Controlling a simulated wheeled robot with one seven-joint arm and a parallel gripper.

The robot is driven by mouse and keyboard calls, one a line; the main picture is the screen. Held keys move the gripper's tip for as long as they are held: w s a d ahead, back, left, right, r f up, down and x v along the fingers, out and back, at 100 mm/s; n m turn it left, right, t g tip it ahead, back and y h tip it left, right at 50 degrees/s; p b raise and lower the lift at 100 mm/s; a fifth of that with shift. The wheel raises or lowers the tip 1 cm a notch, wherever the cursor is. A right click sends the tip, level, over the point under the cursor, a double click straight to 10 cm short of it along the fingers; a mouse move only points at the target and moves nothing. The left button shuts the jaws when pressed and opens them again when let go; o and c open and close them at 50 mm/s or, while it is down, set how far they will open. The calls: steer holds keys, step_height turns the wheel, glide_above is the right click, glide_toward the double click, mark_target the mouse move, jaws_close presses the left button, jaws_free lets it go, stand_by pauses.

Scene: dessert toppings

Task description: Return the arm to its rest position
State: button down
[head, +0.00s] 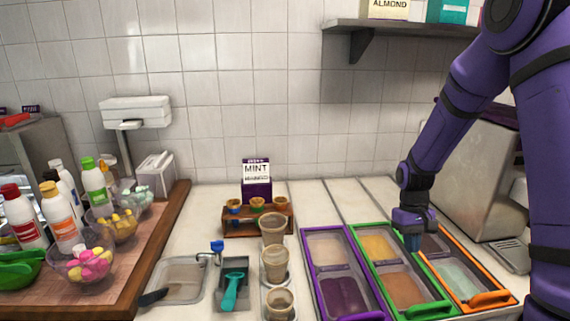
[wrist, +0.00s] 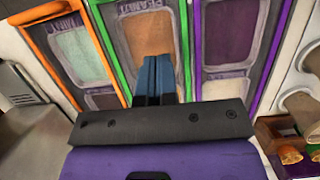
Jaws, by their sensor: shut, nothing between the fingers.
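My purple arm comes down from the right in the head view. My gripper (head: 413,242) points down above the back part of the green-rimmed tray (head: 362,249), near the orange-rimmed tray. In the wrist view its blue fingers (wrist: 154,78) are together with nothing between them, in front of the green tray's brown-orange compartment (wrist: 147,33). A gap between the fingertips and the tray cannot be judged exactly.
A purple-rimmed tray (head: 308,262) and an orange-rimmed tray (head: 490,300) flank the green one. Stacked cups (head: 273,230) stand to the left. A metal machine (head: 480,170) stands behind right, under a wall shelf (head: 400,27). Bottles and bowls crowd the far left.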

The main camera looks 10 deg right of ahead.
steer(key=s+a+r+t, duration=0.2)
steer(key=s+a+r, duration=0.15)
steer(key=r, duration=0.65)
steer(key=s+a+r+t, duration=0.2)
steer(key=s+r, duration=0.3)
steer(key=r, duration=0.5)
steer(key=s+a+r+t, duration=0.1)
steer(key=s+r+t, duration=0.1)
steer(key=s, duration=0.5)
steer(key=s+a+r+t, duration=0.1)
steer(key=s+r+t, duration=0.1)
steer(key=s+r, duration=0.3)
steer(key=shift+s+a+r, duration=0.3)
steer(key=shift+s+a, duration=0.1)
steer(key=shift+s, duration=1.1)
